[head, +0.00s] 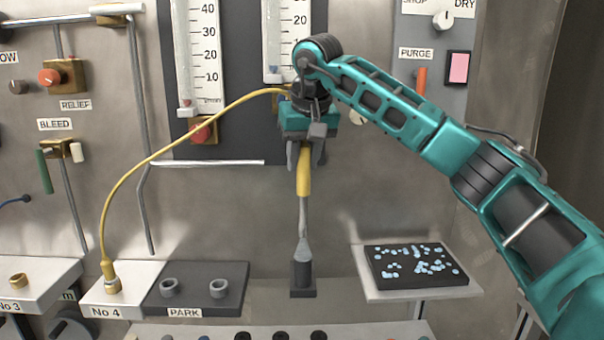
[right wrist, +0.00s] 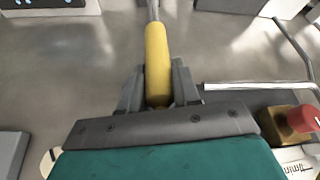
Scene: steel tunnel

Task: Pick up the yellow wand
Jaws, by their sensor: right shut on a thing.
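The yellow wand (head: 304,184) hangs upright in the middle of the head view, with a yellow grip and a grey metal shaft that flares near its lower end. That end meets a dark upright holder (head: 303,280); I cannot tell how deep it sits. My right gripper (head: 305,158) points down and is shut on the yellow grip from above. In the right wrist view the yellow grip (right wrist: 157,60) lies between the two fingers (right wrist: 158,95). My left gripper is not in view.
A yellow hose (head: 150,158) arcs from beside my right wrist to the No 4 fitting (head: 112,283). A dark PARK block (head: 195,288) with two rings stands left of the holder. A tray (head: 412,265) with pale blue pieces is at right. Gauges and a pipe (head: 210,163) line the wall.

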